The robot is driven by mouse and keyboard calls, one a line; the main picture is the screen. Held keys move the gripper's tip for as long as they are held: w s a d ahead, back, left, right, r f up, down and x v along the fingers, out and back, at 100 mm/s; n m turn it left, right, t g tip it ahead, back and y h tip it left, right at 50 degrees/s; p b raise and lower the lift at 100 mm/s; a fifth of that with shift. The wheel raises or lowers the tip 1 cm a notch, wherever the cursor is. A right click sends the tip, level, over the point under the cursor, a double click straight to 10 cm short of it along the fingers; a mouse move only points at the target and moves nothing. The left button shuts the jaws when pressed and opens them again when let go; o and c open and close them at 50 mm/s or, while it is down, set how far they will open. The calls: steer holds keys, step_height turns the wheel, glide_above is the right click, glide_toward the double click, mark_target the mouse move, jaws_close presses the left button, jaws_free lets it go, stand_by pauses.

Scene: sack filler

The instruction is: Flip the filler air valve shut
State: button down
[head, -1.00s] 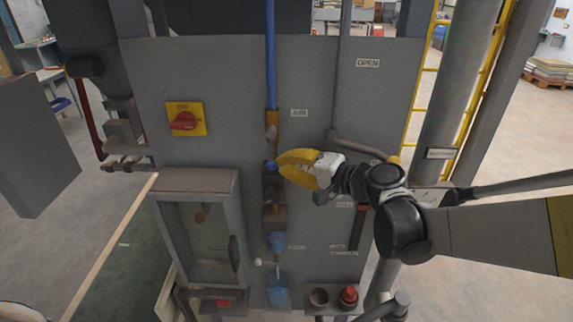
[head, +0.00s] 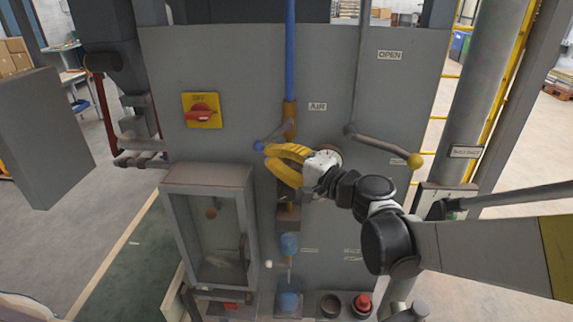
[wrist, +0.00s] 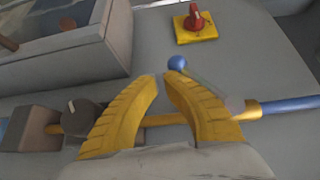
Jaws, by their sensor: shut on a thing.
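The air valve (head: 290,112) is a brass fitting on the blue pipe (head: 291,50), beside the AIR label (head: 318,106) on the grey panel. Its grey lever (head: 274,136) slants down and left from the fitting to a blue ball end (head: 258,146). My yellow gripper (head: 267,154) is at the ball end, its fingers reaching in from the right. In the wrist view the fingertips (wrist: 163,78) are nearly together, with the blue ball (wrist: 177,63) just past them. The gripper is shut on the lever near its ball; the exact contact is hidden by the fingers.
A red rotary switch on a yellow plate (head: 202,111) is to the left. A glass-fronted box (head: 210,235) juts out below left. Blue-topped fittings (head: 289,244) are below.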

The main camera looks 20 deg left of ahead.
mark_target(260, 148)
steer(key=a+m+y+b, duration=0.1)
steer(key=a+r+m+t+y+b, duration=0.1)
steer(key=a+m+t+y+b, duration=0.1)
steer(key=shift+s+r, duration=0.4)
steer(key=shift+a+r, duration=0.15)
steer(key=shift+r, duration=0.2)
steer(key=shift+s+a+r, duration=0.1)
steer(key=shift+a+r, duration=0.1)
steer(key=shift+r, duration=0.3)
steer(key=shift+a+r, duration=0.45)
steer(key=shift+r, duration=0.05)
steer(key=shift+d+f, duration=0.1)
